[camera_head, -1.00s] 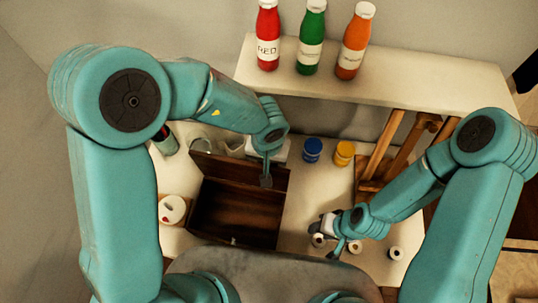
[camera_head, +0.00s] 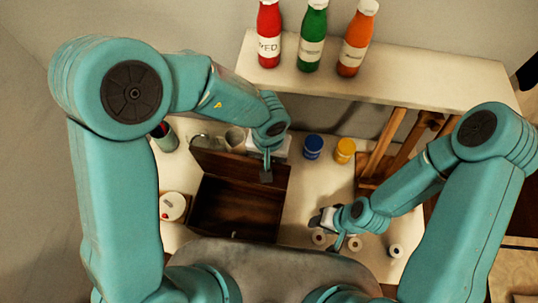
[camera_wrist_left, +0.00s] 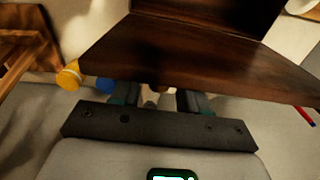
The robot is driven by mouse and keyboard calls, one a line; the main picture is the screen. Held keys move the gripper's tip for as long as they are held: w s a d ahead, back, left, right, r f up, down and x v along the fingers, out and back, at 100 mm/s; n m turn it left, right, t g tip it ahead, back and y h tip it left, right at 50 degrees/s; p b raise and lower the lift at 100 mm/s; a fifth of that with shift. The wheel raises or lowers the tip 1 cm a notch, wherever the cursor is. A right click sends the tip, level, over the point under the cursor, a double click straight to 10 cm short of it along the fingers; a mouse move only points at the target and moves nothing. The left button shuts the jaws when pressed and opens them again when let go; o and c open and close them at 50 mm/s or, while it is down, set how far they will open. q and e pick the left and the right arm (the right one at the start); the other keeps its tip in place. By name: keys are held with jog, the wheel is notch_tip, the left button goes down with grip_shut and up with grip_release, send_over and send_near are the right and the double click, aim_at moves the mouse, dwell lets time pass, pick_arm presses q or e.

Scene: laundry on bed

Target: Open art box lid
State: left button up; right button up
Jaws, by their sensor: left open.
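The art box (camera_head: 235,215) is a dark brown wooden box on the table, left of centre in the head view. Its lid (camera_head: 225,165) stands raised along the back edge, and the dark inside shows. My left gripper (camera_head: 266,174) is open at the right part of the raised lid. In the left wrist view the brown lid (camera_wrist_left: 190,60) fills the upper middle and hides the tips of the left fingers (camera_wrist_left: 158,98). I cannot tell whether they touch it. My right gripper (camera_head: 328,225) hangs low over the right of the table, its jaws unclear, apart from the box.
A blue jar (camera_head: 313,147) and a yellow jar (camera_head: 344,150) stand right of the box. Small white containers (camera_head: 355,244) stand by my right gripper. A wooden easel (camera_head: 390,150) is at right. Red, green and orange bottles (camera_head: 313,35) stand on the shelf (camera_head: 400,75).

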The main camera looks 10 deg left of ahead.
pick_arm(q)
jog(key=shift+w+r, duration=0.1)
notch_tip(320, 180, up, 16)
jog(key=shift+s, duration=0.45)
jog(key=shift+s, duration=0.1)
dwell(0.4)
